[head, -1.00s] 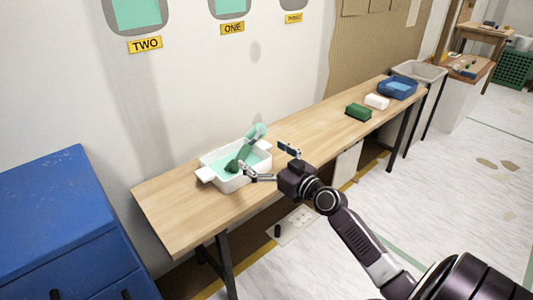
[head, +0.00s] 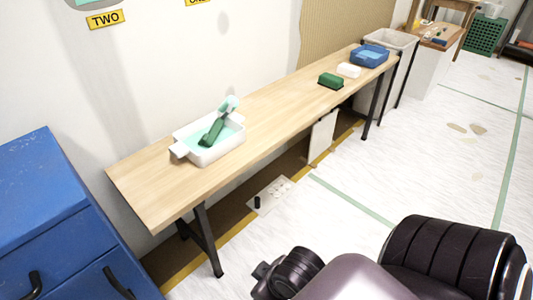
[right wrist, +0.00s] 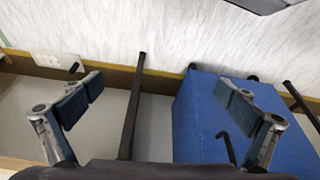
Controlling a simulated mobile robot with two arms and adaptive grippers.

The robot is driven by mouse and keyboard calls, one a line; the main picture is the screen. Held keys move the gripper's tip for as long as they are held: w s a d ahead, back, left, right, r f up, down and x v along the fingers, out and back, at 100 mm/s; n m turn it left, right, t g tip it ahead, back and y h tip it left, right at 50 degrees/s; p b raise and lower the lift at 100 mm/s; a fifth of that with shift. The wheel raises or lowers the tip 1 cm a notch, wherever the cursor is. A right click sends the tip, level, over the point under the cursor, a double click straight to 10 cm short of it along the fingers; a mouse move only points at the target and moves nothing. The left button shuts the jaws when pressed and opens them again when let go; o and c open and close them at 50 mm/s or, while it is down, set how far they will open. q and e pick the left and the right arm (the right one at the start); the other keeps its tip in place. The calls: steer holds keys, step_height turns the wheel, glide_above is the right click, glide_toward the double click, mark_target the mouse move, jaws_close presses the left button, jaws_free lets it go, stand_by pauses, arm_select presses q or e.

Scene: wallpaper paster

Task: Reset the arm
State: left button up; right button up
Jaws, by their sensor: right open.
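My right arm (head: 350,280) is at the bottom of the head view, folded back over the floor in front of the table. Its gripper is hidden there. In the right wrist view my right gripper (right wrist: 160,100) is open, its two fingers wide apart with nothing between them. My left gripper is in no view. A white tray (head: 178,152) with pale green liquid stands on the wooden table (head: 150,200). A green-handled brush (head: 212,132) leans in the tray, apart from my arm.
The blue cabinet (head: 40,190) stands left of the table; it also shows in the right wrist view (right wrist: 200,120). A green block (head: 331,81), a white block (head: 348,70) and a blue container (head: 369,56) sit at the table's far end.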

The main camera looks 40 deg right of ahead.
steer(key=shift+s+d+r+m+g+h, duration=0.1)
steer(key=shift+s+d+m+g+h, duration=0.1)
steer(key=shift+s, duration=0.45)
steer(key=shift+s+d+r+m+g+h, duration=0.1)
steer(key=shift+s+d+g+h, duration=0.1)
steer(key=shift+s, duration=0.4)
